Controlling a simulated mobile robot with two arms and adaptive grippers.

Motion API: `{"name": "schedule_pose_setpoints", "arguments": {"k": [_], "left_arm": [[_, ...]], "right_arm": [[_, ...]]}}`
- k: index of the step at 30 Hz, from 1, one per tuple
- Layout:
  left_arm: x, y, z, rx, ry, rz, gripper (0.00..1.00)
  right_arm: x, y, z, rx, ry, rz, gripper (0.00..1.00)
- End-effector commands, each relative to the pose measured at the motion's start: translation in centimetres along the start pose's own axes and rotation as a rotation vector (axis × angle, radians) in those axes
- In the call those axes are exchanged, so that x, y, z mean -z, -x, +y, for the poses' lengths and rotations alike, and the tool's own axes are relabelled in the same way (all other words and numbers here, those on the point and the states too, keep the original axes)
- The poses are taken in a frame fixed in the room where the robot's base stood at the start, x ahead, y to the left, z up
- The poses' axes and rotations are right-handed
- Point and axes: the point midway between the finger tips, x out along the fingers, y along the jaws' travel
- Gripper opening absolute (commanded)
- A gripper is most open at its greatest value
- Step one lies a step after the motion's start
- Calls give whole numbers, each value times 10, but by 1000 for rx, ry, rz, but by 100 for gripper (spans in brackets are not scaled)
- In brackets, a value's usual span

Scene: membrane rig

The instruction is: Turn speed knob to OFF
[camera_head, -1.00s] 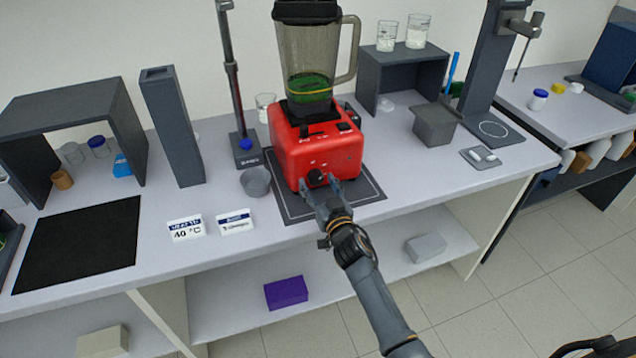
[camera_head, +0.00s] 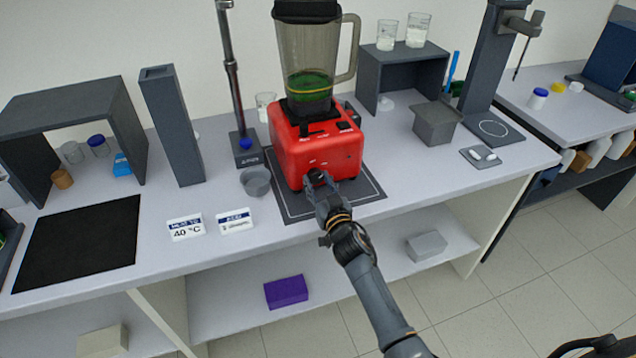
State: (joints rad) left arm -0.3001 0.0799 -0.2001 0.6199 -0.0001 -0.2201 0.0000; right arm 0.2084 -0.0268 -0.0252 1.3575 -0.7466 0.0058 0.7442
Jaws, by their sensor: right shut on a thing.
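The red blender base (camera_head: 310,151) stands on a dark grey mat (camera_head: 368,193) on the bench. Its jug (camera_head: 306,62) with green liquid at the bottom is seated on top. The black speed knob (camera_head: 316,177) is low on the front face, partly hidden by my gripper. My right gripper (camera_head: 322,188) reaches up from the lower right, its fingers shut around the knob. The knob's pointer and the markings around it are too small to read. My left gripper is not in view.
A small grey bowl (camera_head: 256,181) and a stand (camera_head: 247,150) are just left of the blender. Two label cards (camera_head: 186,228) lie near the front edge. A grey bin (camera_head: 436,124) stands to the right.

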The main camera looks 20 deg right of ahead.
Motion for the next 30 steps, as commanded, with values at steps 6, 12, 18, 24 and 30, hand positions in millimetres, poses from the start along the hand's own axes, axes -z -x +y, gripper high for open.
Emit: {"name": "schedule_pose_setpoints", "arguments": {"k": [6,12,18,24,30], "left_arm": [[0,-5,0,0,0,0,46],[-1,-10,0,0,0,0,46],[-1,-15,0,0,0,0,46],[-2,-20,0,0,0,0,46],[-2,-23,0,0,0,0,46]], "right_arm": [[-1,0,1,-1,129,0,7],[-1,0,2,0,310,0,7],[-1,0,2,1,501,1,7],[0,0,3,0,683,0,7],[0,0,3,0,833,0,7]]}}
